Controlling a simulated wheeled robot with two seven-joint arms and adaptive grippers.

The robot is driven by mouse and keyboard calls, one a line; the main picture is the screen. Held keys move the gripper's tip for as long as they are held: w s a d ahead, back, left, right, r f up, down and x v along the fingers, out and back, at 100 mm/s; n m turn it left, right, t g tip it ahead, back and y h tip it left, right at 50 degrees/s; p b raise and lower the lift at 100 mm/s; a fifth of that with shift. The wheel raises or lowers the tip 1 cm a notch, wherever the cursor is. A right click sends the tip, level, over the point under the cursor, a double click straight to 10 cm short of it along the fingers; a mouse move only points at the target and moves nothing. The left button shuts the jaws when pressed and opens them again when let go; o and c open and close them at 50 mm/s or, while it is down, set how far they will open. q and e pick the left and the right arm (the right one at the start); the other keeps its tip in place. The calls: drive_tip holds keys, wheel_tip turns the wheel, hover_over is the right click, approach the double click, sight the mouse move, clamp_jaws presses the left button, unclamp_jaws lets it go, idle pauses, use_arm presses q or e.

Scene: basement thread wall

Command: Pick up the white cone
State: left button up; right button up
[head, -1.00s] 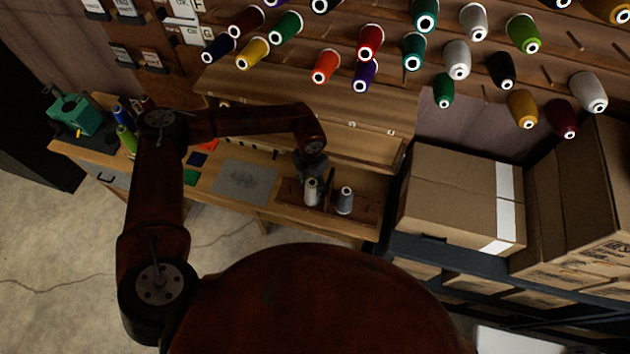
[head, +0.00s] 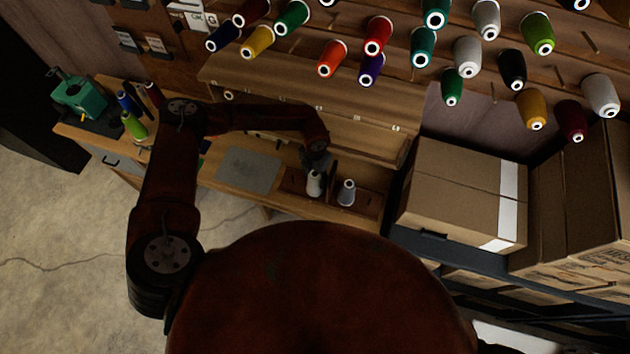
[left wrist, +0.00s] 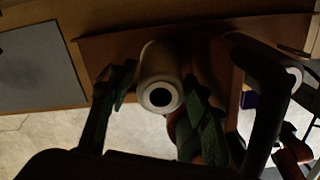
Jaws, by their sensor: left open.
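The white cone (head: 314,184) stands on a brown wooden base on the workbench, with a grey cone (head: 347,193) to its right. My left gripper (head: 319,163) is open right at the white cone, and its dark fingers partly overlap the cone's upper part. In the left wrist view the white cone (left wrist: 161,82) shows its round end with a dark hole, between the two spread green-padded fingers of my left gripper (left wrist: 158,103). I cannot tell whether a finger touches it. My right gripper is not in view.
A grey mat (head: 248,171) lies on the bench left of the cones. Green and blue cones and a teal device (head: 80,97) stand at the bench's left end. A cardboard box (head: 455,190) is to the right. Colored thread cones hang on the wall above.

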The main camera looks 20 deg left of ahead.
use_arm(q)
drive_tip(key=shift+f, duration=0.45)
drive_tip(key=shift+c, duration=0.3)
drive_tip(key=c, duration=1.1)
drive_tip(key=shift+r, duration=0.1)
drive_tip(key=shift+a+r+b, duration=0.1)
drive_tip(key=shift+r+b, duration=0.05)
drive_tip(key=shift+b, duration=0.15)
drive_tip(key=shift+r, duration=0.4)
wheel_tip(320, 180, up, 6)
drive_tip(key=b, duration=0.2)
drive_tip(key=a+b, duration=0.3)
drive_tip(key=a, duration=1.6)
drive_tip(key=shift+w+a, duration=0.3)
drive_tip(key=shift+a, duration=0.1)
